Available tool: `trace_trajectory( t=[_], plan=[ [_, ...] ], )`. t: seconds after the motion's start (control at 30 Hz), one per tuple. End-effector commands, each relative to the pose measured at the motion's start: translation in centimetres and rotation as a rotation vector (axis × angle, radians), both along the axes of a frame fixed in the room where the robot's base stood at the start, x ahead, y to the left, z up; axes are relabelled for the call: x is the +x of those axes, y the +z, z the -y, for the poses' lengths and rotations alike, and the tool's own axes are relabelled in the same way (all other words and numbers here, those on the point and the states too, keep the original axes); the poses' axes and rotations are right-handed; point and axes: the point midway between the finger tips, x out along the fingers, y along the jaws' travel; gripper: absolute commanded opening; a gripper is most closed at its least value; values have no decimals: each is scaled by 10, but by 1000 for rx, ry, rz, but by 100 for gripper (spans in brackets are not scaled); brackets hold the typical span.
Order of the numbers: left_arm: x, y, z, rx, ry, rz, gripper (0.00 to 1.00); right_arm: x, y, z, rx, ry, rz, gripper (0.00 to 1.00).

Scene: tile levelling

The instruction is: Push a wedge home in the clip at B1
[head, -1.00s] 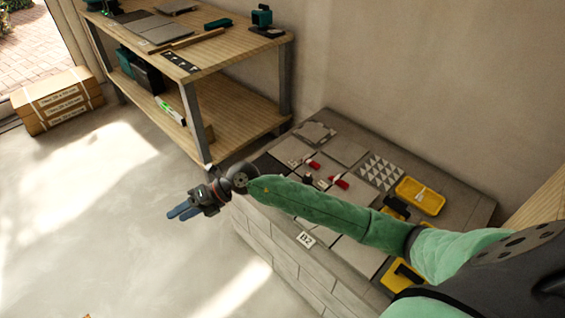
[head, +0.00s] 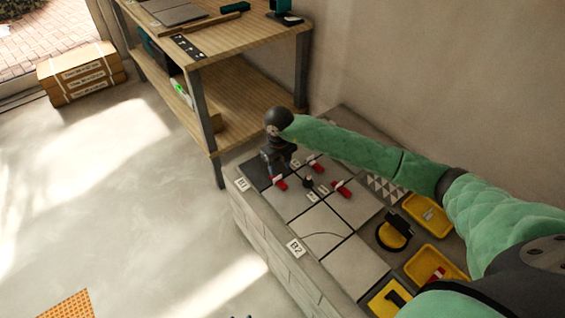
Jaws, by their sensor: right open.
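The B1 label (head: 242,184) is on the near left edge of the tiled block. A red wedge (head: 279,184) lies by the tile joint just right of this label. My right gripper (head: 279,175) points down over this spot, open, with its fingertips close to the red wedge. I cannot tell whether they touch it. The gripper and wrist hide part of the dark tile and any clip behind them. Two more red wedges, one behind (head: 315,162) and one to the right (head: 341,188), sit at other joints. My left gripper does not show.
The B2 label (head: 295,248) is on the near edge. Yellow trays, one at the back (head: 428,214) and one in front (head: 437,262), and a black-and-yellow tool (head: 394,234) stand at the right. A wooden workbench (head: 215,45) is behind. The floor at left is mostly clear.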

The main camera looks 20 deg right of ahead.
Motion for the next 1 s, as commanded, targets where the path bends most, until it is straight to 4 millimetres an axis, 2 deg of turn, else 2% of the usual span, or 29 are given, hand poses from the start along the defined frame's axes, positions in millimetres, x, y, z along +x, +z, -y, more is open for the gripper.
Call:
trace_trajectory(
  t=[0.53, 0.9, 1.0],
  plan=[
    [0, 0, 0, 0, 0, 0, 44, 0, -66, -1, 3, -1, -1, 45],
    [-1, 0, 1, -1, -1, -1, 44, 0, -73, -1, 2, 0, 0, 45],
    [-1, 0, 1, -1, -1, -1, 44, 0, -73, -1, 2, 0, 0, 26]
  ],
)
